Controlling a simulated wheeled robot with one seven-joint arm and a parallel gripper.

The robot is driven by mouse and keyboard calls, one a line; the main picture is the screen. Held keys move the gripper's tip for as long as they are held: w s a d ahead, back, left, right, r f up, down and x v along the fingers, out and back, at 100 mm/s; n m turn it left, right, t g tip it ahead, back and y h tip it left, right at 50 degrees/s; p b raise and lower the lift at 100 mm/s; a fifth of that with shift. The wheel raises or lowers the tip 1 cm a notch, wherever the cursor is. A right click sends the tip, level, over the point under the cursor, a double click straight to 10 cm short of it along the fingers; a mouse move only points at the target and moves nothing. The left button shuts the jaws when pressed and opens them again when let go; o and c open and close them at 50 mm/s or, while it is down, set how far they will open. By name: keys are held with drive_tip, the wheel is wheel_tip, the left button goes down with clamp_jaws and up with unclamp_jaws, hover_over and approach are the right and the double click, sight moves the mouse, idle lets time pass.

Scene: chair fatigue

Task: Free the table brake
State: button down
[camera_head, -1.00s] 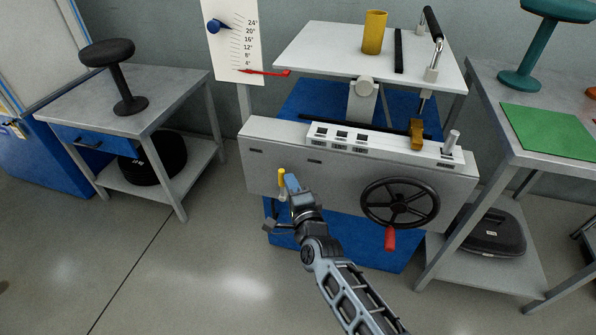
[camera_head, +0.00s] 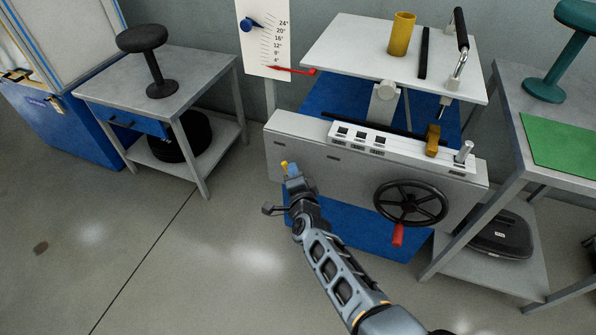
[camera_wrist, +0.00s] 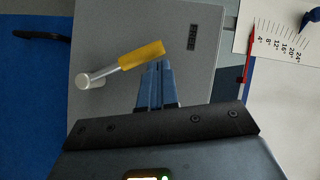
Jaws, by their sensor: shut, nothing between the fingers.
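The brake lever, a metal arm with a yellow handle (camera_wrist: 141,55), sits on the grey front panel (camera_wrist: 120,25) of the table machine in the wrist view. Its silver pivot is at the left and the yellow grip points right and slightly up. In the head view only a bit of the yellow handle (camera_head: 284,165) shows beside my gripper (camera_head: 292,170). My gripper (camera_wrist: 156,68) is shut and empty, its blue fingertips right by the underside of the yellow handle in the wrist view. I cannot tell whether they touch it.
A black handwheel (camera_head: 410,204) with a red knob is on the panel to the right. A tilting white table (camera_head: 350,45) carries a yellow cylinder (camera_head: 402,34). A scale board (camera_head: 264,40) stands behind. Side tables stand left (camera_head: 190,75) and right (camera_head: 515,100). Floor at left is open.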

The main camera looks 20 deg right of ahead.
drive_tip(key=shift+w+a, duration=0.2)
drive_tip(key=shift+a, duration=0.05)
drive_tip(key=shift+w+a+r, duration=0.1)
drive_tip(key=shift+a, duration=0.05)
idle(0.4)
